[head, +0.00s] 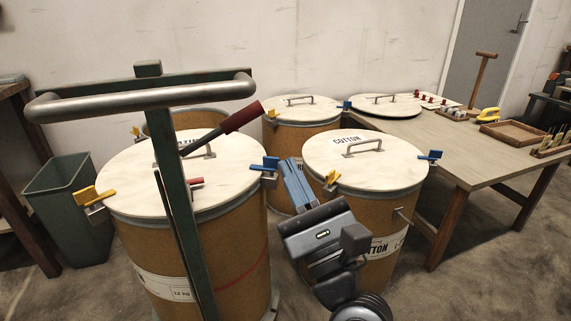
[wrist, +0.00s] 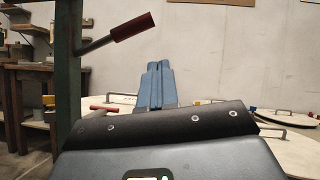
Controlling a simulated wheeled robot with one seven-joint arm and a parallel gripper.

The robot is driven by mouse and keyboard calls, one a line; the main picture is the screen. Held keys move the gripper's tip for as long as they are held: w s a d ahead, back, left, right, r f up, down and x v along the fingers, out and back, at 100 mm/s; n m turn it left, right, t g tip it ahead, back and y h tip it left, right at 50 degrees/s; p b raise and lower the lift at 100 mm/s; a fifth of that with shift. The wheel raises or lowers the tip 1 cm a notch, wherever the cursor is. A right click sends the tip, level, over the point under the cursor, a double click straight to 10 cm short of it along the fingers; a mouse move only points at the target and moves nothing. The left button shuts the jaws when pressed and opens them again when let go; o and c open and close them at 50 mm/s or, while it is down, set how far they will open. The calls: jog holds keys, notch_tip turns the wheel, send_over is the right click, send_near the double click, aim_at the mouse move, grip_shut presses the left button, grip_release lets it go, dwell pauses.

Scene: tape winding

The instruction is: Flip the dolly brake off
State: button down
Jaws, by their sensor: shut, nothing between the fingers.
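The dolly's green upright post (head: 178,215) stands at the left front with a grey crossbar handle (head: 140,98) on top. A lever with a dark red grip (head: 241,116) slants up to the right from the post; it also shows in the wrist view (wrist: 132,27). A smaller red-ended lever (head: 195,182) sits lower by the post, also in the wrist view (wrist: 103,108). I cannot tell which lever is the brake. My gripper (head: 288,167) has blue fingers, shut and empty, right of and below the dark red grip, apart from both levers.
A lidded drum (head: 205,245) with clamps stands behind the post, and another drum (head: 365,205) stands right of it, close to my gripper. More lidded drums (head: 300,108) stand behind. A table (head: 470,150) is at the right, and a green bin (head: 62,190) at the left.

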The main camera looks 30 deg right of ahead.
jog(key=v, duration=0.6)
jog(key=shift+s+d+b, duration=0.3)
jog(key=shift+d+b, duration=0.05)
jog(key=shift+b, duration=0.05)
jog(key=s+a+f+n+g+y, duration=0.1)
jog(key=s+f+n+g, duration=0.5)
jog(key=s+n, duration=0.95)
jog(key=s+a+f+n+g+y, duration=0.15)
jog(key=s+f+n+g, duration=0.25)
jog(key=s+f+n, duration=1.05)
jog(key=w+r+n+p, duration=0.3)
jog(key=r+n+p, duration=0.1)
jog(key=r+p, duration=2.6)
notch_tip(320, 180, up, 7)
jog(key=shift+f, duration=0.2)
